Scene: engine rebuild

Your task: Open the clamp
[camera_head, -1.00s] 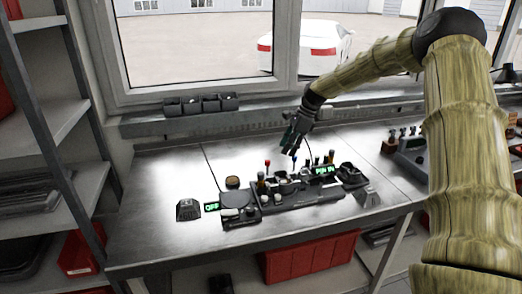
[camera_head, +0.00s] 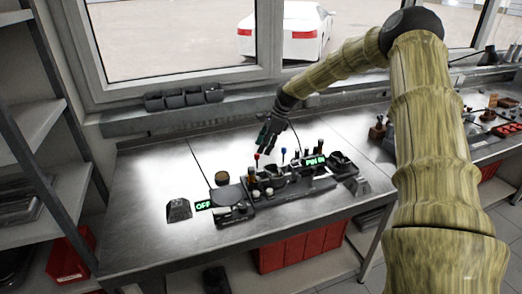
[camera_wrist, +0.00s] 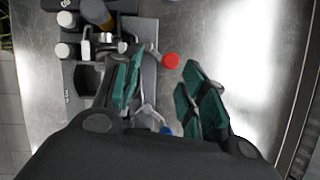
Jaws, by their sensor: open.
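A dark fixture (camera_head: 300,190) stands on the metal bench. It has a lever with a red knob (camera_head: 257,156) and one with a blue knob (camera_head: 283,151), both upright in the head view. Which lever belongs to the clamp I cannot tell. My gripper (camera_head: 265,146) is open and empty, pointing down just above and behind the red knob. In the wrist view, the red knob (camera_wrist: 171,60) shows between the green finger pads of my gripper (camera_wrist: 163,72), near the fingertips, with no clear contact. The blue knob (camera_wrist: 166,131) lies nearer the palm, partly hidden.
A green display reading "PIN IN" (camera_head: 315,161) and one reading "OFF" (camera_head: 204,205) sit at the fixture. Bottles and small parts crowd around the levers. A row of dark bins (camera_head: 184,97) lines the window sill. The bench left of the fixture is mostly clear.

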